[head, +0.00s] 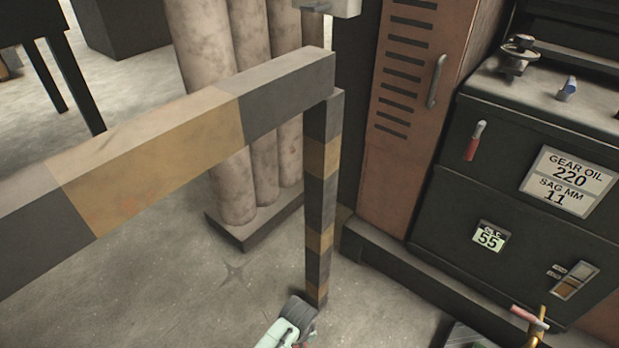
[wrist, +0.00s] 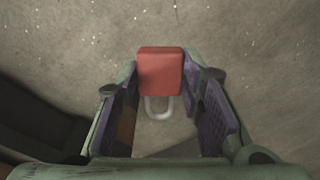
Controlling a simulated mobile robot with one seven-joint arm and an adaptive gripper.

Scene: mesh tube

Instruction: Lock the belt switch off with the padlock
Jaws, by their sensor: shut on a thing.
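The red padlock (wrist: 160,68) shows in the wrist view, with its pale U-shaped shackle pointing toward the bottom of the picture. My gripper (wrist: 163,92) is shut on it, with a purple-padded finger on each side. In the head view my gripper (head: 297,316) is partly in sight at the bottom edge, and the padlock cannot be made out there. I cannot tell for sure which fitting is the belt switch. A plate with a small handle (head: 575,280) and a red-handled lever (head: 475,141) are on the dark cabinet at the right.
A black and yellow barrier rail (head: 160,150) crosses the left, and its post (head: 320,200) stands just beyond my gripper. A brown locker (head: 410,110) and the dark cabinet (head: 450,210) stand at the right. A yellow post with a red handle (head: 530,316) is at the lower right.

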